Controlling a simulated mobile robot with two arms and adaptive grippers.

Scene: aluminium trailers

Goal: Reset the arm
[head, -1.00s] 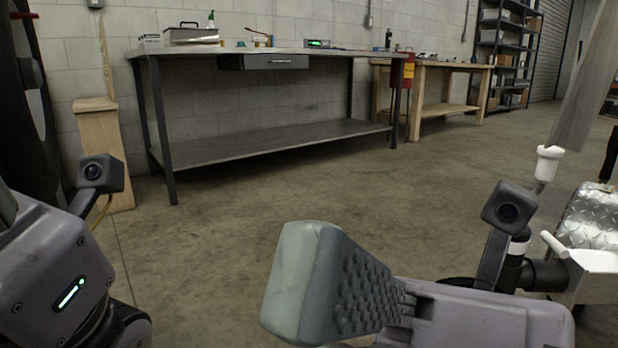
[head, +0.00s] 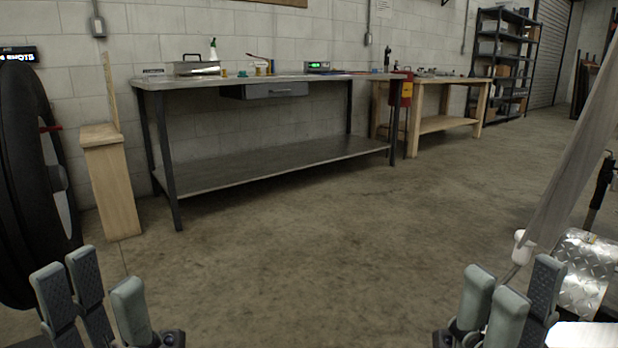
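My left gripper (head: 97,284) is at the lower left of the head view. Its grey padded fingers point up and stand apart, with nothing between them. My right gripper (head: 518,288) is at the lower right, its fingers also pointing up and apart, with nothing seen between them. Both hands are low in front of me, above the concrete floor. Their lower parts are cut off by the bottom edge of the picture.
A metal workbench (head: 270,161) stands against the back wall, with a wooden bench (head: 445,124) to its right. A large wheel (head: 32,190) and a wooden stand (head: 113,190) are at left. A diamond-plate metal part (head: 583,272) is close beside my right gripper. The middle floor is clear.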

